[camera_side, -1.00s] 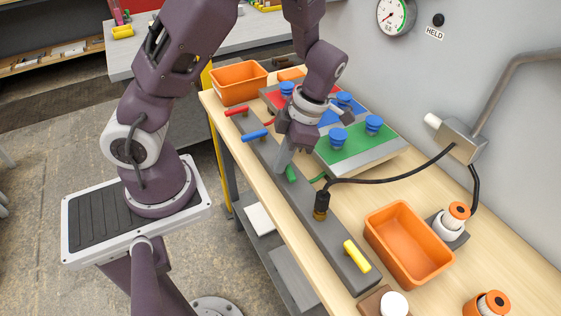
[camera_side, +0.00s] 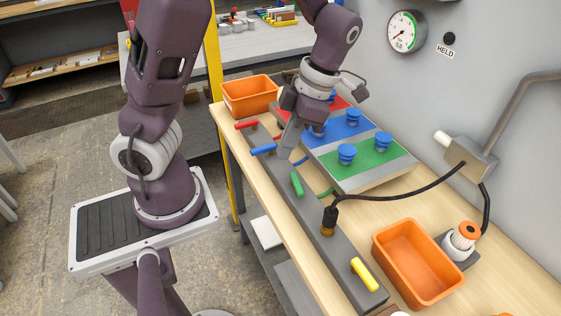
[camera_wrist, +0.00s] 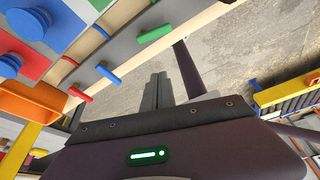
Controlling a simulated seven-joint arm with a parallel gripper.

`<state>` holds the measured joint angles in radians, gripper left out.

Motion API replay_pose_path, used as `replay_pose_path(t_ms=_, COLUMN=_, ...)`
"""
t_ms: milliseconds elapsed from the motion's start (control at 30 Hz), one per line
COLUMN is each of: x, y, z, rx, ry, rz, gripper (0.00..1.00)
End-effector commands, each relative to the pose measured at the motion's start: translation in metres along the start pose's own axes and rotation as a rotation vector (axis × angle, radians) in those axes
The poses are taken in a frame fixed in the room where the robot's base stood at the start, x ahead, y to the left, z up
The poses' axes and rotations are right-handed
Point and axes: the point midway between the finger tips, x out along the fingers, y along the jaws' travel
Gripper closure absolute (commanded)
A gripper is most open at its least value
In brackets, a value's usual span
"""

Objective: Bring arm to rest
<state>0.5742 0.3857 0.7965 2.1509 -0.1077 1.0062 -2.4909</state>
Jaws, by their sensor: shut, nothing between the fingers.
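My gripper (camera_side: 284,150) hangs over the grey rail (camera_side: 315,222) with its fingers pointing down, shut and empty. In the wrist view the closed fingers (camera_wrist: 157,90) point at open floor. The rail carries a red handle (camera_side: 246,125), a blue handle (camera_side: 263,149), a green handle (camera_side: 297,183) and a yellow handle (camera_side: 362,274). The fingertips appear between the blue and green handles, apart from the green one. A board with red, blue and green (camera_side: 385,158) bands and several blue knobs (camera_side: 347,153) lies behind the rail, partly hidden by my gripper.
Orange bins stand at the far end (camera_side: 250,95) and near end (camera_side: 415,262) of the wooden bench. A black cable runs from a plug (camera_side: 328,225) on the rail to a wall box (camera_side: 466,151). A gauge (camera_side: 407,32) and a HELD label (camera_side: 444,50) are on the wall.

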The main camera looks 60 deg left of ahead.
Motion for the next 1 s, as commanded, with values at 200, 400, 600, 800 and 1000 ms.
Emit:
replay_pose_path(t_ms=200, x=-0.008, y=0.0, z=-0.001, rx=-0.001, ry=0.001, rz=-0.001, gripper=1.0)
replay_pose_path(t_ms=400, x=-0.008, y=0.0, z=-0.001, rx=0.003, ry=0.0, rz=-0.002, gripper=1.0)
replay_pose_path(t_ms=600, x=-0.037, y=-0.02, z=-0.018, rx=0.552, ry=-0.191, rz=-0.031, gripper=1.0)
replay_pose_path(t_ms=800, x=-0.084, y=-0.051, z=-0.064, rx=1.617, ry=-0.437, rz=0.372, gripper=1.0)
replay_pose_path(t_ms=1000, x=-0.097, y=-0.069, z=-0.1, rx=2.335, ry=-0.179, rz=0.946, gripper=1.0)
